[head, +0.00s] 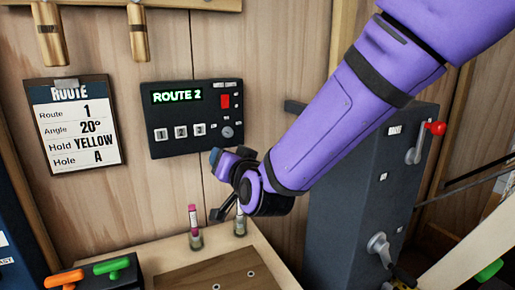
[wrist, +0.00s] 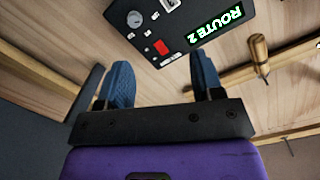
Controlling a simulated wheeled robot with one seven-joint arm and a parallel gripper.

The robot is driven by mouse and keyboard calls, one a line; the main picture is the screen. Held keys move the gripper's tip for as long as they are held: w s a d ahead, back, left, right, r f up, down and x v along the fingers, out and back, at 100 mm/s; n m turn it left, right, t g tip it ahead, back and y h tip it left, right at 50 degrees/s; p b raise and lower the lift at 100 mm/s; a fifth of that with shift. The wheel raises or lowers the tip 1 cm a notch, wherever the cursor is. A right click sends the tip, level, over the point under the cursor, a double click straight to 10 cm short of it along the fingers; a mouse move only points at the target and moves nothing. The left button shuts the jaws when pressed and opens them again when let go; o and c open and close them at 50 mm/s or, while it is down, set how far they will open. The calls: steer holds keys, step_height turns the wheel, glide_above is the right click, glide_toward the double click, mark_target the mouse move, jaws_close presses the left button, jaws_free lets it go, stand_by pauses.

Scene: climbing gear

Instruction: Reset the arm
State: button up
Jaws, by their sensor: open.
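My purple arm reaches in from the upper right in the head view. My gripper (head: 219,187) is at its end, below the route panel and near the wooden wall. In the wrist view my gripper (wrist: 162,84) shows two blue fingertips set wide apart with nothing between them. The black route panel (head: 196,120) has a green display reading "ROUTE 2", a red switch, buttons 1, 2 and 3, and a dial. It also shows in the wrist view (wrist: 178,40), rotated, ahead of the fingers. I cannot tell the exact gap between fingers and panel.
A route card (head: 75,125) hangs at left, reading Route 1, Angle 20°, Hold YELLOW, Hole A. A dark cabinet (head: 345,220) with a red-knobbed lever (head: 436,128) stands right. A pink-topped marker (head: 193,215) stands on the wooden tray below. Orange and green handles (head: 112,265) lie lower left.

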steer(key=s+d+r+n+g+h, duration=0.1)
steer(key=d+r, duration=0.1)
steer(key=d, duration=0.4)
steer(key=s+d+r+g, duration=0.1)
steer(key=d+r+g, duration=0.1)
steer(key=d, duration=0.4)
steer(key=s+d+g+h, duration=0.6)
steer(key=s+d+g, duration=0.1)
steer(key=s+d, duration=1.6)
steer(key=shift+d+m, duration=0.4)
steer(key=shift+d, duration=0.5)
steer(key=shift+s, duration=0.1)
steer(key=shift+c, duration=0.2)
